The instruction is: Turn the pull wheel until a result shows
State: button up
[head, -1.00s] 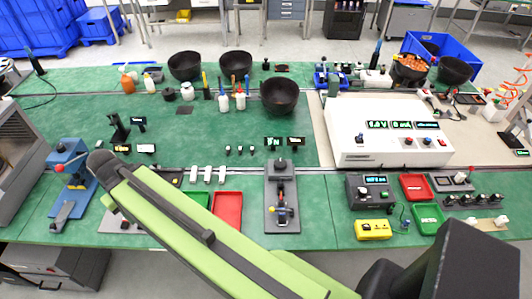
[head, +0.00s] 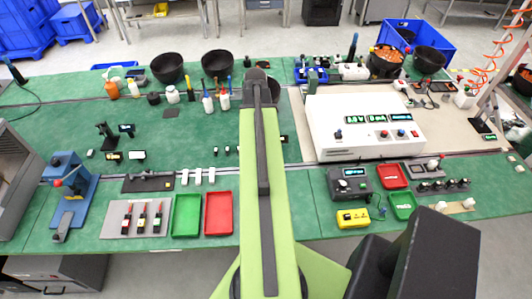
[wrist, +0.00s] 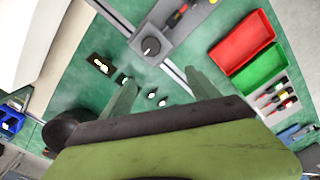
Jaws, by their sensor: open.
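A grey fixture plate with a round black knob (wrist: 151,46), which looks like the pull wheel, shows in the wrist view just beyond my fingertips. My gripper (wrist: 160,77) is open there, its two green-grey fingers spread apart with nothing between them. The knob appears in front of the gap, and I see no contact. In the head view my green arm covers the fixture and my gripper. A small black display (wrist: 101,64) with lit marks stands left of the knob in the wrist view; its text is too small to read.
A red tray (head: 219,212) and a green tray (head: 187,215) lie left of my arm. A white instrument box (head: 365,130) with lit readouts stands at the right, and a dark meter (head: 349,184) sits in front of it. Small white pieces lie near my fingers.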

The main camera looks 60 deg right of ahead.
jog(key=f+b, duration=0.5)
jog(key=b, duration=0.1)
jog(key=s+d+f+b, duration=0.1)
jog(key=f+b, duration=0.4)
jog(key=f, duration=0.1)
jog(key=s+d+f+b, duration=0.1)
jog(key=f+b, duration=0.5)
jog(key=shift+s+b, duration=0.15)
jog(key=shift+b, duration=0.15)
jog(key=c, duration=1.4)
jog(key=shift+o, duration=0.2)
jog(key=shift+d+r, duration=0.1)
